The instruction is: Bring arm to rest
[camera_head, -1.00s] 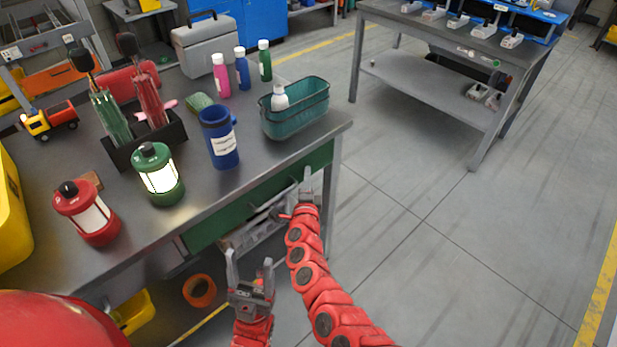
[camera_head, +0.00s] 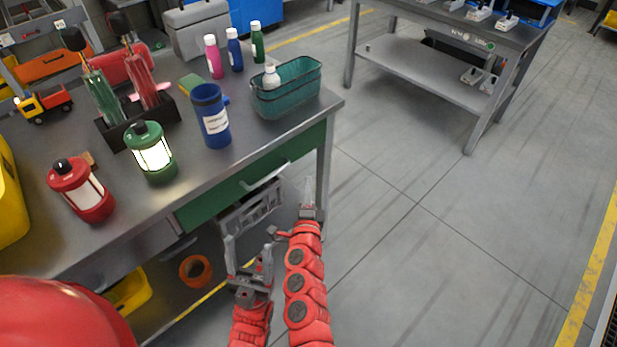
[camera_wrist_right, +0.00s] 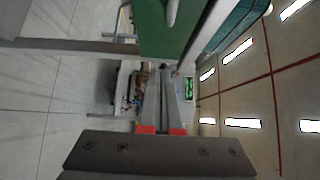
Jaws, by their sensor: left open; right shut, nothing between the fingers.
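My left gripper (camera_head: 250,262) is open and empty at the lower middle of the head view, in front of the workbench. My right gripper (camera_head: 308,192) is to the right of it, shut and empty, beside the bench's front leg and below the bench top. In the right wrist view its two fingers (camera_wrist_right: 163,98) lie together with nothing between them. My right arm reaches up from the bottom edge, close beside the left gripper.
Open floor lies to the right.

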